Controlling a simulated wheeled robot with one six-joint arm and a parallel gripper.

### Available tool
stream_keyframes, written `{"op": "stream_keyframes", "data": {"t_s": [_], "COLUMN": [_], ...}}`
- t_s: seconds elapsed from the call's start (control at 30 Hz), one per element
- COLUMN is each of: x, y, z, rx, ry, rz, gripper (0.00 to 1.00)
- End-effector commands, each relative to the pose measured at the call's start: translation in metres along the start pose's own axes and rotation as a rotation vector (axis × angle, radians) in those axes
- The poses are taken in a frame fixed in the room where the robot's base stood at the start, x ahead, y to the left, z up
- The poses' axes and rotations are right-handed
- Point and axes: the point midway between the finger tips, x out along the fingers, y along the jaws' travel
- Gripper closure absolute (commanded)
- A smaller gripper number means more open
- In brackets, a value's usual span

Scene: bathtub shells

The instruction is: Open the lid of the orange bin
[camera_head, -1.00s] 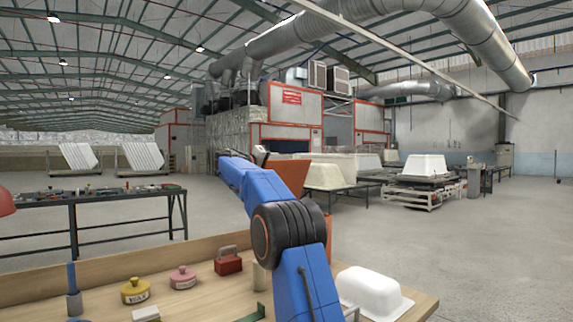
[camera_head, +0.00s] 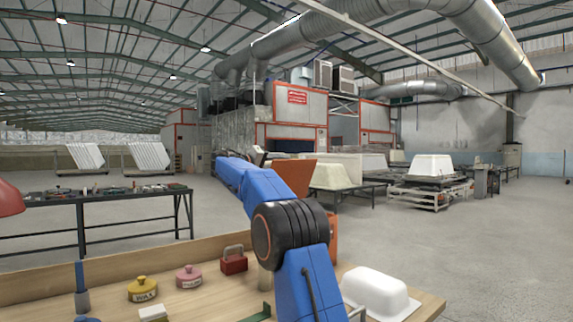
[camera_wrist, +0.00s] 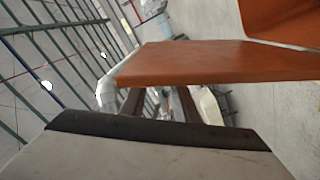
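The orange bin shows in the head view as an orange-brown lid panel (camera_head: 296,177) standing tilted up beyond my arm, and a strip of the bin body (camera_head: 333,226) at the right of my arm. The arm hides most of the bin. In the wrist view the lid (camera_wrist: 215,62) crosses the middle as a flat panel seen nearly edge-on, with another orange part of the bin (camera_wrist: 285,22) at top right. My gripper (camera_wrist: 160,100) has two dark fingers apart, right at the lid; their ends are hidden behind it. Contact cannot be told.
A wooden table (camera_head: 215,305) in front holds a yellow weight (camera_head: 142,290), a pink weight (camera_head: 189,277), a red box (camera_head: 234,261) and a white tub shell (camera_head: 378,292). A dark workbench (camera_head: 90,195) stands left. Open floor lies right.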

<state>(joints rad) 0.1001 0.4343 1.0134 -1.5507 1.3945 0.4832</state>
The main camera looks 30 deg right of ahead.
Motion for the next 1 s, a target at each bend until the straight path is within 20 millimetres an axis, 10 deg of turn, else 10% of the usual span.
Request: {"op": "stream_keyframes", "data": {"t_s": [0.6,1.0], "x": [-0.119,-0.141], "y": [-0.001,-0.001], "z": [-0.001,0.000], "rx": [-0.001,-0.001], "ry": [0.003,0.000], "rz": [-0.001,0.000], "gripper": [0.72,0.72]}}
